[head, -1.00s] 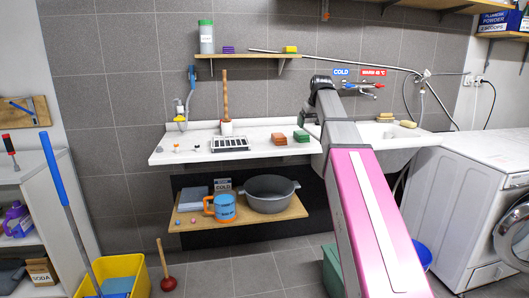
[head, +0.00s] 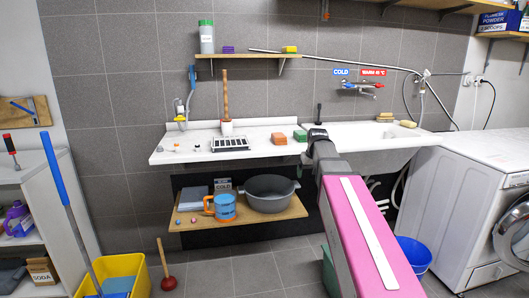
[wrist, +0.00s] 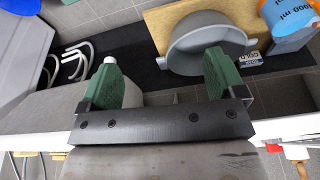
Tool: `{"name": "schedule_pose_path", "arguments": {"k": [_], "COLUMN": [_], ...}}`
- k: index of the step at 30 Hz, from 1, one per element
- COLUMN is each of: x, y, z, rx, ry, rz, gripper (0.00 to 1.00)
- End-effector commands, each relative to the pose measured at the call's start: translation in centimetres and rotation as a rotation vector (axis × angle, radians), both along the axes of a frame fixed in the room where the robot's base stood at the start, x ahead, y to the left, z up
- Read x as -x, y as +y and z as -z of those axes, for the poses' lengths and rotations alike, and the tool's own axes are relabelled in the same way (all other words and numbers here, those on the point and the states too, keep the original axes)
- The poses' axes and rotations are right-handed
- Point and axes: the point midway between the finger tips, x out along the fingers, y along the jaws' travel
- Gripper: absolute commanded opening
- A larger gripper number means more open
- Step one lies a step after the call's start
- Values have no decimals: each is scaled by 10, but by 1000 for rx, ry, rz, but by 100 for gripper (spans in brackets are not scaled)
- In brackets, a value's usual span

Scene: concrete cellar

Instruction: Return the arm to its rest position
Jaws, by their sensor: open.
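My arm (head: 360,230), with a pink link, reaches forward from the bottom of the head view. Its black joint (head: 318,137) is in front of the counter's front edge. Nothing is seen clasped between the fingers.
The white counter (head: 180,155) holds a sink and small items. The lower shelf (head: 186,222) bears a grey pot (head: 268,204) and a blue jug (head: 225,208). A washing machine (head: 480,220) stands at right, a blue bucket (head: 414,254) near it. A yellow bucket (head: 128,268) stands at left.

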Motion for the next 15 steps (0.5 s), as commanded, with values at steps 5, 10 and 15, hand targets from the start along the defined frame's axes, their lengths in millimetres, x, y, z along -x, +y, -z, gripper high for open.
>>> {"name": "schedule_pose_path", "arguments": {"k": [5, 10, 15], "x": [39, 75, 116], "y": [2, 3, 4], "z": [68, 125, 176], "rx": [4, 9, 16], "ry": [53, 100, 146], "rz": [25, 49, 70], "gripper": [89, 89, 89]}}
